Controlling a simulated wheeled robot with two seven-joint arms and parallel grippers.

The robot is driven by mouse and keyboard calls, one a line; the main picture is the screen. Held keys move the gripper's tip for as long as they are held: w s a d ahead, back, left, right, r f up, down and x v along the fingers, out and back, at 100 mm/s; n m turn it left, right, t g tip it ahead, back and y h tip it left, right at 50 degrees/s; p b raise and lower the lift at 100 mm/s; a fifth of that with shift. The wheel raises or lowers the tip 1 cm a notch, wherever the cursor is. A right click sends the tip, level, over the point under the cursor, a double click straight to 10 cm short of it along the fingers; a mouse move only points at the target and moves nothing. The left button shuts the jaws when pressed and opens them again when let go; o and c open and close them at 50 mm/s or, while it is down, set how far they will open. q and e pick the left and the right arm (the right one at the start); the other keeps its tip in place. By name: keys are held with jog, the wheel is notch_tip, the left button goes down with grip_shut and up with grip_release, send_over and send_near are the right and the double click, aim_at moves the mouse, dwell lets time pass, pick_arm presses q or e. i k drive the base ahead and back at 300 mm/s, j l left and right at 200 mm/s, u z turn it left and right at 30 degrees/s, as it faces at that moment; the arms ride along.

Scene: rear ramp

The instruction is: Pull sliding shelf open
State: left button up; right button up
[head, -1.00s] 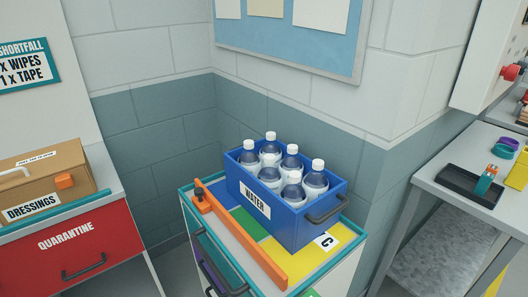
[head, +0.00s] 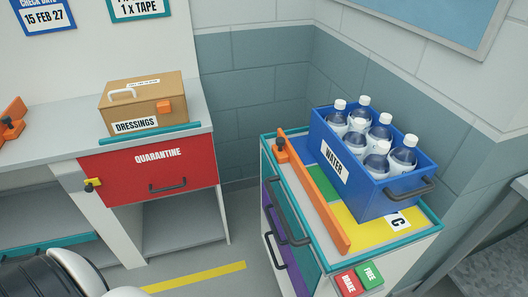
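No part in view is labelled as the sliding shelf, and I cannot tell which one it is. A low shelf with a teal front edge (head: 48,244) shows under the bench at the left. A red drawer marked QUARANTINE (head: 150,166) is shut and has a dark bar handle (head: 168,187). The cart at the right has purple and teal fronts (head: 290,228) with dark handles, all shut. Neither gripper is in view; only a white and black part of mine shows at the lower left.
A DRESSINGS box (head: 143,102) sits on the bench. A blue crate of water bottles (head: 372,195) stands on the cart top behind an orange bar (head: 312,192). BRAKE (head: 347,282) and FREE (head: 370,273) pads are at the cart's near end. Floor with a yellow line (head: 195,277) lies between.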

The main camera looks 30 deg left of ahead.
aim_at(35, 219)
jog(key=u, duration=2.95)
jog(key=i+u, duration=0.1)
jog(key=i+j, duration=0.05)
